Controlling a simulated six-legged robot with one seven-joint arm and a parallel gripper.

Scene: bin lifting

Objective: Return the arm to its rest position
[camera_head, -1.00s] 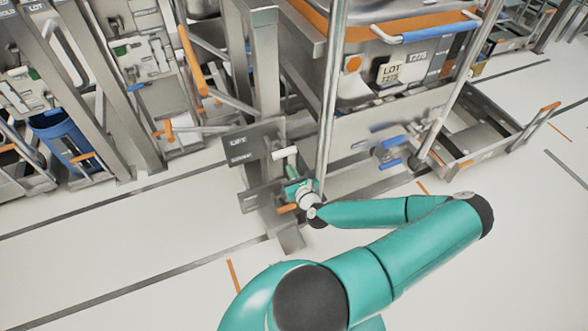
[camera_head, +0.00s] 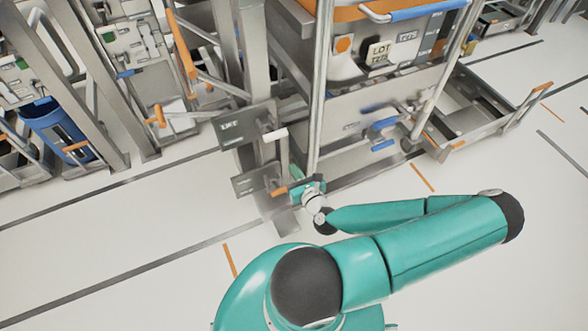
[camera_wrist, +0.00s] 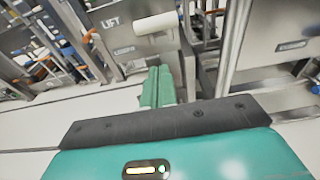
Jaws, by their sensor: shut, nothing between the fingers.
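My teal arm reaches across the head view, its elbow bent at the right. My gripper (camera_head: 306,188) is at its far end, in front of the lift post and small in that view. In the wrist view my gripper's green fingers (camera_wrist: 158,87) are together and hold nothing. They point at a grey panel marked LIFT (camera_wrist: 115,28). A white handle (camera_wrist: 156,23) stands out from this panel just beyond the fingertips, apart from them as far as I can tell. The white handle also shows in the head view (camera_head: 275,134).
A bin with an orange rim (camera_head: 345,12) and a LOT label stands behind upright metal poles (camera_head: 321,90). A low metal tray cart (camera_head: 490,115) is at the right. Racks and a blue bin (camera_head: 58,130) are at the left. The pale floor (camera_head: 130,240) in front is clear.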

